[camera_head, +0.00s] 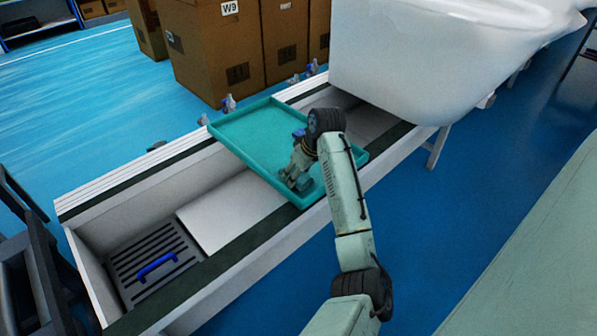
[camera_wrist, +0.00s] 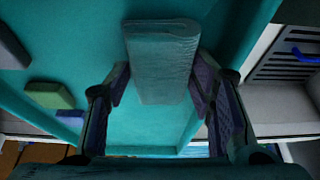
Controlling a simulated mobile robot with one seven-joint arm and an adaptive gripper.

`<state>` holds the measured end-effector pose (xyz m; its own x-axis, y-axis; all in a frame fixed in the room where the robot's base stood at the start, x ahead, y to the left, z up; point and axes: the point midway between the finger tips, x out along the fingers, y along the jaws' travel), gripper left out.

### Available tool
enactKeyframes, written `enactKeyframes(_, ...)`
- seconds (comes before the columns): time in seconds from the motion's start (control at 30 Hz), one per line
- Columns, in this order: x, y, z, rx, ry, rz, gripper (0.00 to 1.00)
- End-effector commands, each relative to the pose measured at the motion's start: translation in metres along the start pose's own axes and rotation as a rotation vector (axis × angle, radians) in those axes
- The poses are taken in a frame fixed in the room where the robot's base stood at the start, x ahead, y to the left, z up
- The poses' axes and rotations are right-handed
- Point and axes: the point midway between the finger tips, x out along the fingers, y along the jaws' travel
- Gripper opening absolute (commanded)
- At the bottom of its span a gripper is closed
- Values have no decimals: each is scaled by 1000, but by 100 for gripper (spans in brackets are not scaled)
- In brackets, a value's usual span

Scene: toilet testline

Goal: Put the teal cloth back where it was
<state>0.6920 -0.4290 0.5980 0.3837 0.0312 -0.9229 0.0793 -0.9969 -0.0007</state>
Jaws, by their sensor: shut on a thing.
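A folded teal cloth (camera_wrist: 163,45) is between the two fingers of my gripper (camera_wrist: 160,84) in the wrist view, and both fingers press on its sides. In the head view my gripper (camera_head: 297,178) points down over the right part of a teal tray (camera_head: 228,130). The cloth is mostly hidden by the gripper there. The tray's floor and rim (camera_wrist: 100,135) also show around the cloth in the wrist view. I cannot tell whether the cloth touches the tray floor.
A green sponge-like block (camera_wrist: 50,95) and a dark grey block (camera_wrist: 10,48) lie on the tray. The tray rests across a long white trough (camera_head: 75,205) holding a grate with a blue handle (camera_head: 157,266). A white toilet-like body (camera_head: 420,60) stands right; cardboard boxes (camera_head: 215,50) stand behind.

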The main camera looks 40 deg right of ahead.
Motion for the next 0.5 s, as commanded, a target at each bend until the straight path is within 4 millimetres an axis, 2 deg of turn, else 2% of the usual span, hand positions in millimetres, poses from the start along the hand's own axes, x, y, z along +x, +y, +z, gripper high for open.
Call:
enactKeyframes(0.07,0,0,0,0,0,0,23)
enactKeyframes(0.1,1,0,0,0,0,0,50)
enactKeyframes(0.23,1,0,0,0,0,0,57)
enactKeyframes(0.5,0,0,0,0,0,1,57)
